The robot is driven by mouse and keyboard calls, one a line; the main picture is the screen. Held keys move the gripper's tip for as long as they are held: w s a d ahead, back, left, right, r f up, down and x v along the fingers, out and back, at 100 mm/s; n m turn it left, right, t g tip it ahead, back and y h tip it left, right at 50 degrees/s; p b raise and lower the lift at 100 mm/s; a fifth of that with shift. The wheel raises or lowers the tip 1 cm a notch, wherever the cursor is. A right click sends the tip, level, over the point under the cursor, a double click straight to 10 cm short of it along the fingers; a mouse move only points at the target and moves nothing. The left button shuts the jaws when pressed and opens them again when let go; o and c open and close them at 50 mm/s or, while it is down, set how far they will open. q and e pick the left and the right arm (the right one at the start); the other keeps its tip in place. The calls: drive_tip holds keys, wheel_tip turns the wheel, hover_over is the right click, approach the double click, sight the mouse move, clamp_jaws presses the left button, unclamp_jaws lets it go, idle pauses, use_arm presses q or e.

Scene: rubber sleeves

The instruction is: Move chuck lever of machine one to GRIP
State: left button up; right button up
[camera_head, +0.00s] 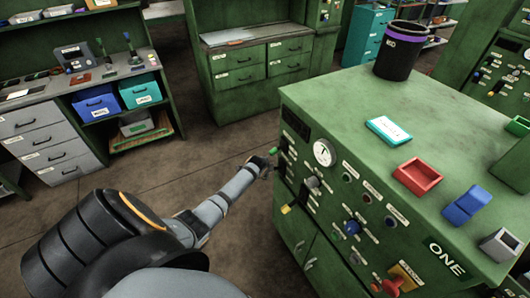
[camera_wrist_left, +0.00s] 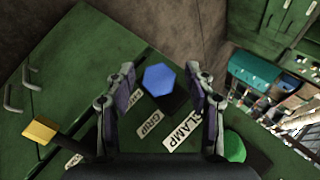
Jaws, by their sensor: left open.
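Machine one (camera_head: 345,125) is the green cabinet marked ONE on the right of the head view. In the left wrist view a blue hexagonal knob (camera_wrist_left: 159,79) on a dark mount sits between the fingers of my left gripper (camera_wrist_left: 160,72). A GRIP label (camera_wrist_left: 150,124) and a label that seems to read CLAMP (camera_wrist_left: 184,131) are beside it. The fingers are apart, on either side of the knob, with gaps showing. In the head view my left gripper (camera_head: 264,167) is at the machine's left panel, and the blue knob there is hidden. My right gripper is not in view.
A green knob (camera_wrist_left: 234,147) is close to the right finger, and a yellow lever (camera_wrist_left: 40,130) is at the left. The machine's top carries a black bin (camera_head: 397,55), a red tray (camera_head: 417,176) and a blue block (camera_head: 466,206). Floor left of the machine is clear.

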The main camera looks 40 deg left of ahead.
use_arm(q)
drive_tip(key=v, duration=1.2)
drive_tip(key=shift+w, duration=0.1)
drive_tip(key=s+d+f+n+g, duration=0.1)
drive_tip(key=s+f+n, duration=0.1)
drive_tip(key=s+f, duration=0.5)
drive_tip(key=s+f+n+g+h, duration=0.15)
drive_tip(key=s+f, duration=0.25)
drive_tip(key=f, duration=0.7)
drive_tip(key=s+d+f+n+g+y, duration=0.1)
drive_tip(key=s+f+n, duration=0.1)
drive_tip(key=s+f, duration=0.45)
drive_tip(key=s+d+f+n, duration=0.1)
drive_tip(key=s+d+f, duration=0.2)
drive_tip(key=s+f, duration=0.2)
drive_tip(key=s+d+f+n+g+h, duration=0.1)
drive_tip(key=s+f, duration=0.4)
drive_tip(key=s, duration=0.6)
drive_tip(key=s+d+f+n+g+h, duration=0.1)
drive_tip(key=s+d+f+n, duration=0.1)
drive_tip(key=s+d+f, duration=0.3)
drive_tip(key=s, duration=0.3)
drive_tip(key=shift+d+n, duration=0.15)
drive_tip(key=shift+n, duration=0.2)
drive_tip(key=shift+g, duration=0.25)
